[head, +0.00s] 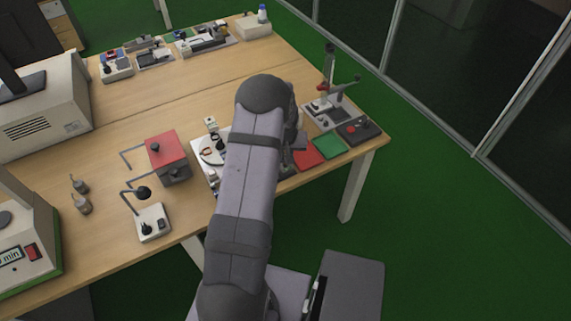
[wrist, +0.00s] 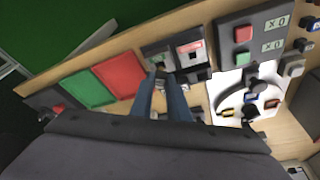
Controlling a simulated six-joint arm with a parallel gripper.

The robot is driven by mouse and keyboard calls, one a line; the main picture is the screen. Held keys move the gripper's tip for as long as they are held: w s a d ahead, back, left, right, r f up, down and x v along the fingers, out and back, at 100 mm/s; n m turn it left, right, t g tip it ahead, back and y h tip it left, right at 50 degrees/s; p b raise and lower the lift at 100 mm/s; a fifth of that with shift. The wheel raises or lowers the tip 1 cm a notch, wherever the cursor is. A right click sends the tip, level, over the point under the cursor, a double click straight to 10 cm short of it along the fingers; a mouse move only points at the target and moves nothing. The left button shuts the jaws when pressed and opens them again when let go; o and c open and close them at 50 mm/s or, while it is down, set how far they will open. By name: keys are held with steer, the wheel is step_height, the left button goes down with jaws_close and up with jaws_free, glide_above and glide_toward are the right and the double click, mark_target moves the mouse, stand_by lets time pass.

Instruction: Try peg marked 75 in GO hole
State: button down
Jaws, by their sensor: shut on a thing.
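My gripper (wrist: 161,78) shows in the wrist view as two blue-grey fingers reaching up from the bottom, shut on a small peg (wrist: 160,69). The peg is mostly hidden between the fingertips, and its mark cannot be read. A dark gauge block (wrist: 187,47) with a light plate and a small red label lies just beyond and right of the fingertips. I cannot tell which hole is GO, nor whether the peg touches the block. In the head view my own arm hides the gripper, peg and block.
A green mat (wrist: 88,91) and a red mat (wrist: 121,73) lie left of the fingers. A box with red and green buttons (wrist: 247,45) and a white dial plate (wrist: 229,80) stand right. In the head view, a lever stand (head: 330,105) stands near the table's right corner.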

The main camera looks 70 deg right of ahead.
steer(key=shift+r+p, duration=1.25)
steer(key=shift+r, duration=0.75)
